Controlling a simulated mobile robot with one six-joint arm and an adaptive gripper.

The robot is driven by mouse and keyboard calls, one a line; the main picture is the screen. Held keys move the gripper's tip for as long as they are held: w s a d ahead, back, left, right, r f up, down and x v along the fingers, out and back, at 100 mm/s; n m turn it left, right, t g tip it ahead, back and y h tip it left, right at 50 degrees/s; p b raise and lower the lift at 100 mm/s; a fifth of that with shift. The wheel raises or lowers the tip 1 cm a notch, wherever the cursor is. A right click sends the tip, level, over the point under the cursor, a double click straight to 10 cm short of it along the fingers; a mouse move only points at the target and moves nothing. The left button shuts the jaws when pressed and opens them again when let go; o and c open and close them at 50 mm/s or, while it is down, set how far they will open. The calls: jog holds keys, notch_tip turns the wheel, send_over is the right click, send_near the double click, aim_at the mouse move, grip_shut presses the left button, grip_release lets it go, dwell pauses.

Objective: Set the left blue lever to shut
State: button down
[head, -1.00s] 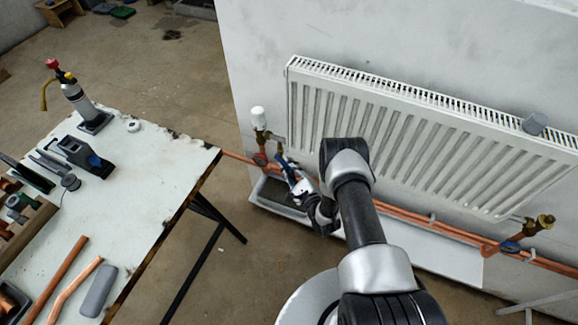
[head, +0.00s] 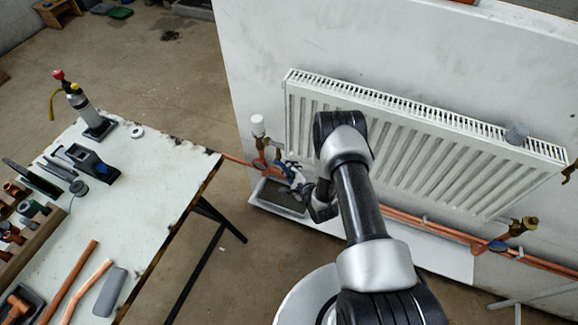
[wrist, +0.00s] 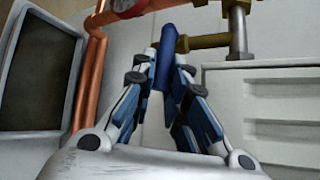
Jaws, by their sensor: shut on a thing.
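The left blue lever (wrist: 166,58) shows in the wrist view, hanging from a brass valve (wrist: 205,41) and pointing down the picture. My gripper (wrist: 166,72) has its two blue-and-white fingers on either side of it, shut on it. In the head view my gripper (head: 296,178) is at the lower left corner of the radiator (head: 400,140), by the left valve. There the arm and fingers largely hide the lever, so its exact angle cannot be told.
A copper pipe (wrist: 90,80) runs close to the left of my gripper, with a red part (wrist: 126,5) above. A dark-bottomed tray (head: 278,197) lies below. Another blue lever (head: 497,246) is at the radiator's right end. A workbench (head: 150,190) with tools stands left.

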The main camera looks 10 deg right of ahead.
jog(key=c, duration=1.6)
grip_release()
jog(key=shift+v, duration=4)
jog(key=shift+f, duration=0.1)
